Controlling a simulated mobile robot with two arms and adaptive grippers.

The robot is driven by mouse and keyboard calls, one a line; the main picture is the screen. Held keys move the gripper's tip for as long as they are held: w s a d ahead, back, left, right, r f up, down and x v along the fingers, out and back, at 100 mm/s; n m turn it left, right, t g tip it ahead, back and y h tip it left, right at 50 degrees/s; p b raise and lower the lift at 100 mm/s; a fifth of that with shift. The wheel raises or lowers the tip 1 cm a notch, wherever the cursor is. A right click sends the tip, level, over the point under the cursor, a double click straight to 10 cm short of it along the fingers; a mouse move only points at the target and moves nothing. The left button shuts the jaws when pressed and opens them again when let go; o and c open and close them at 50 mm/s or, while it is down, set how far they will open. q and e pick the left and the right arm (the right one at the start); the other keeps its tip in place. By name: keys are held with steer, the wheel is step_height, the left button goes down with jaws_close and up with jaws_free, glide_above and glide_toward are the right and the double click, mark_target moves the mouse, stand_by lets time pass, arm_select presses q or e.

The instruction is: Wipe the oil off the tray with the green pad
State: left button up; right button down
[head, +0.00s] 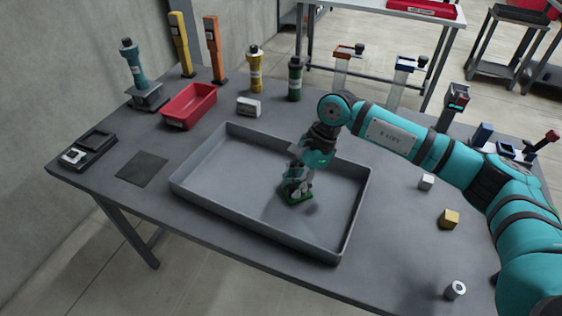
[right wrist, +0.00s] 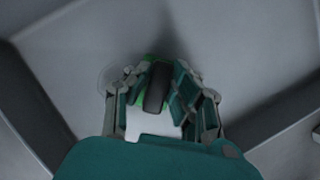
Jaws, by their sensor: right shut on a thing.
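The grey tray (head: 215,205) lies on the table with low walls all round. My right gripper (head: 297,188) is inside it, pointing down, shut on the green pad (head: 299,198). The pad is at or close to the tray floor, right of the middle; I cannot tell whether it touches. In the right wrist view the gripper's fingers (right wrist: 165,98) close around a dark handle (right wrist: 157,87), with the green pad (right wrist: 148,60) partly hidden beneath. A faint roundish patch (right wrist: 112,78) on the tray floor beside the fingers may be oil. My left gripper is out of view.

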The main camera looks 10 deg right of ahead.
steer(key=shift+w+a, duration=0.4)
steer(key=shift+a, duration=0.1)
steer(key=shift+w+a+r+p, duration=0.1)
steer(key=shift+r+p, duration=0.05)
steer(key=shift+r, duration=0.25)
steer(key=shift+w+a+r+p, duration=0.1)
steer(key=shift+r+p, duration=0.05)
steer(key=shift+r, duration=0.2)
steer(key=shift+s+d+r+p, duration=0.15)
steer(key=shift+r+p, duration=0.2)
steer(key=shift+r, duration=0.45)
steer(key=shift+s+d+r+p, duration=0.15)
steer(key=shift+r+p, duration=0.15)
steer(key=shift+r, duration=0.45)
steer(key=shift+w+r, duration=0.1)
steer(key=shift+r, duration=0.2)
step_height(320, 180, up, 2)
steer(key=shift+a+r+p, duration=0.1)
steer(key=shift+p, duration=0.5)
steer(key=shift+r, duration=0.15)
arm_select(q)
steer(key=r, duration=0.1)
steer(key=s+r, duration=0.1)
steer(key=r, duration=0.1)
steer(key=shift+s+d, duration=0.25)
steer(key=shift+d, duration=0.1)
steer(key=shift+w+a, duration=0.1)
